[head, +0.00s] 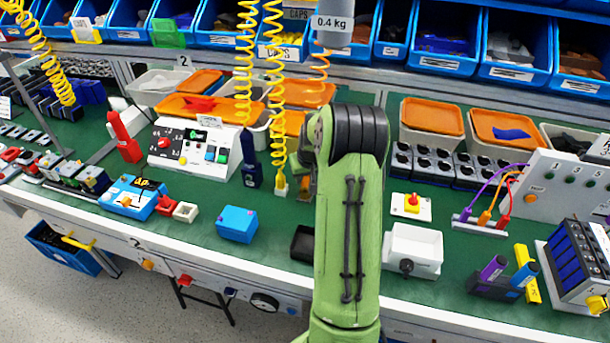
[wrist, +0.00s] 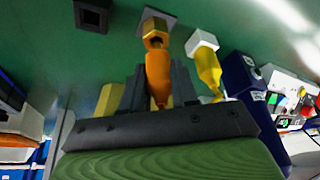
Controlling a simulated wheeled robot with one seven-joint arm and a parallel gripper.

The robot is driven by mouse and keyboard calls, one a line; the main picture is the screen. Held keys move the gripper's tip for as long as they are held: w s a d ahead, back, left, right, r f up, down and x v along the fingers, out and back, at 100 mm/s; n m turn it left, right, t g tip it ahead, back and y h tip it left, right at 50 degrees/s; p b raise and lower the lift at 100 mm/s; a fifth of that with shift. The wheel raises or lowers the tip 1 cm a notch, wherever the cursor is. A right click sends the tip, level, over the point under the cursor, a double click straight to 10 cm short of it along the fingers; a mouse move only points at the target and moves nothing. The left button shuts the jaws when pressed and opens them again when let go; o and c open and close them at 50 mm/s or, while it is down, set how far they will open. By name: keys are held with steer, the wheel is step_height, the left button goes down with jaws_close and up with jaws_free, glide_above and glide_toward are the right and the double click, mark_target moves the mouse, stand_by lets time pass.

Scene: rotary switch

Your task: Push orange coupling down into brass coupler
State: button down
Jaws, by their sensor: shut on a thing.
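The orange coupling (wrist: 158,82) sits between the two dark fingers of my gripper (wrist: 158,68) in the wrist view, and the gripper is shut on it. The brass coupler (wrist: 154,27) stands on a grey square base just past the coupling's tip. The coupling lines up with the coupler's dark mouth and its tip is at or very near it; I cannot tell whether it is inside. The coiled orange hose (head: 319,66) comes down behind the arm.
A yellow coupling (wrist: 208,68) stands in a white coupler (wrist: 202,42) close beside my right finger in the wrist view. A dark blue block (head: 250,168) stands left of it. A black open box (head: 302,243) and blue box (head: 237,222) lie nearer the front edge.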

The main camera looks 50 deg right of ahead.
steer(key=shift+f+b, duration=0.95)
steer(key=shift+f, duration=0.25)
stand_by(0.6)
steer(key=c, duration=0.8)
jaws_free()
steer(key=shift+r, duration=0.15)
steer(key=p+v, duration=0.3)
steer(key=v, duration=1.2)
steer(key=shift+s+r+p, duration=0.2)
steer(key=shift+p, duration=0.2)
steer(key=shift+a, duration=0.15)
